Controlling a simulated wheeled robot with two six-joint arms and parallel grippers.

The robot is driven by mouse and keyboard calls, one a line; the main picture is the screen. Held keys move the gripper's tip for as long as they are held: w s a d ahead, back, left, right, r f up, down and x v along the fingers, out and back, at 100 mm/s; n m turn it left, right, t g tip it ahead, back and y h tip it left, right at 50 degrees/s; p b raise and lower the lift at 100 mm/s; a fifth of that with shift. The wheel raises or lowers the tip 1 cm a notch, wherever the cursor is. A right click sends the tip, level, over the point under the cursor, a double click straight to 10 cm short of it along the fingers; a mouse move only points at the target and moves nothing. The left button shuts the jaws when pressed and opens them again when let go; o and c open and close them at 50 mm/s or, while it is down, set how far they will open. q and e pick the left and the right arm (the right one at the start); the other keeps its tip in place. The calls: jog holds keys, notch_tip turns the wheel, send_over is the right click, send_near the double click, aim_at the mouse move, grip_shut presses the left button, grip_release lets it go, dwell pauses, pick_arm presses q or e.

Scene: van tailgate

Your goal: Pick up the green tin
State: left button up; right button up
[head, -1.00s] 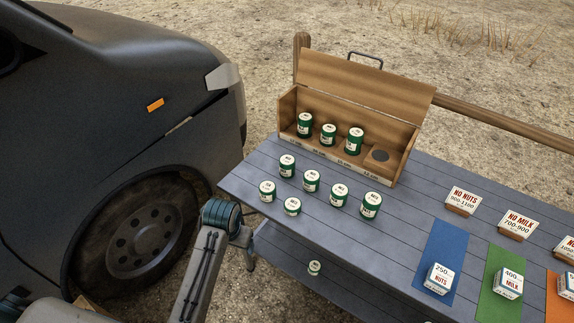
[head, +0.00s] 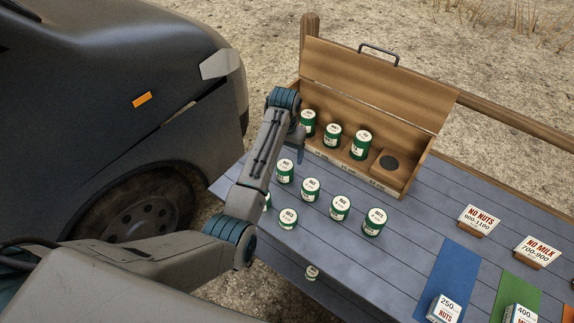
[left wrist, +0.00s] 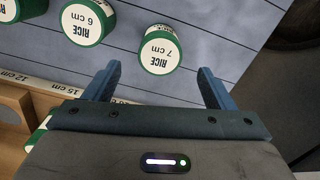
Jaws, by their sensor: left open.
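Several green tins with white lids stand upright on the grey slatted table. The one at the back left (head: 284,170) is closest to my left gripper (head: 300,152). In the left wrist view a green tin marked RICE 7 cm (left wrist: 159,50) lies just beyond and between the fingertips of my left gripper (left wrist: 160,70). The jaws are open and empty. A tin marked RICE 6 cm (left wrist: 88,22) stands to its left. Three more green tins sit in the wooden box, one of them at its middle (head: 332,137). My right gripper is not in view.
The open wooden box (head: 410,170) stands at the table's back, close to my left gripper, with an empty dark round recess at its right end. The dark van (head: 110,90) is at the left. Signs and coloured mats, one blue (head: 447,272), lie to the right.

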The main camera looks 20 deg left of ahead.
aim_at(285, 165)
pick_arm(q)
notch_tip(285, 165, down, 7)
jog(key=shift+s+f+p, duration=0.1)
jog(key=shift+f+p, duration=0.05)
jog(key=shift+p, duration=0.85)
jog(key=shift+s+f, duration=0.1)
jog(key=shift+f, duration=0.25)
jog(key=shift+w+f, duration=0.2)
jog(key=shift+f, duration=0.15)
jog(key=c, duration=1.1)
